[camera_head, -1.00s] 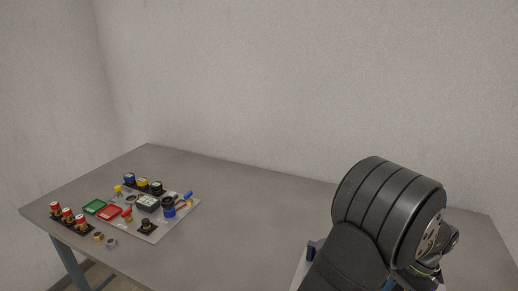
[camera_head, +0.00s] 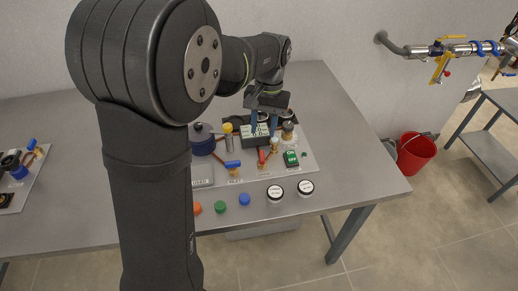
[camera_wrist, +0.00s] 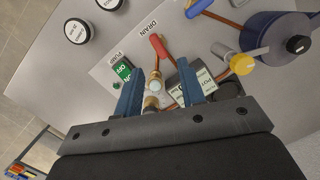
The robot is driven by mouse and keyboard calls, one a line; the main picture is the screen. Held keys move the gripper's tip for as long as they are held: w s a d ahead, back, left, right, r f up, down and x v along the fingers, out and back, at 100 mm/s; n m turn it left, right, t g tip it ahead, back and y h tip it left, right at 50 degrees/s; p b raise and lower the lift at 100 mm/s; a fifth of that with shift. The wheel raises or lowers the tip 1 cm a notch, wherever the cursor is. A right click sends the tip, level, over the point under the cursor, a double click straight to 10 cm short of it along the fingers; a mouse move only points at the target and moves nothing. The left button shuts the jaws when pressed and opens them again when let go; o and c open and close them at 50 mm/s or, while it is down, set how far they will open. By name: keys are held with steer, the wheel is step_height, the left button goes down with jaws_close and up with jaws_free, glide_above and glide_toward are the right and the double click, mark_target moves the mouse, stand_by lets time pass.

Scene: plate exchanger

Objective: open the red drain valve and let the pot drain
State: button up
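The red drain valve handle (camera_head: 261,157) is on the grey board at the right part of the table. In the wrist view the red handle (camera_wrist: 159,46) lies beside the printed word DRAIN, ahead of my fingertips. The blue pot (camera_head: 202,144) with a dark lid stands left of it; it shows at the right of the wrist view (camera_wrist: 268,42). My gripper (camera_head: 263,133) is open and empty above the board, behind the red handle. In the wrist view a brass fitting with a pale top (camera_wrist: 154,84) shows between the fingers. The pot's inside is hidden.
A blue-handled valve (camera_head: 232,165), a green PUMP switch (camera_head: 291,158) and a yellow-capped part (camera_head: 228,128) are close by. Two white-topped round pieces (camera_head: 275,193) and coloured caps (camera_head: 244,199) line the front edge. A red bucket (camera_head: 415,153) stands on the floor at right.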

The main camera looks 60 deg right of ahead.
mark_target(262, 155)
step_height(262, 155, up, 8)
steer(key=a+f+n+h, duration=0.1)
steer(key=n+h, duration=0.1)
steer(key=n, duration=0.1)
step_height(262, 155, down, 17)
steer(key=shift+s+r, duration=0.1)
jaws_close()
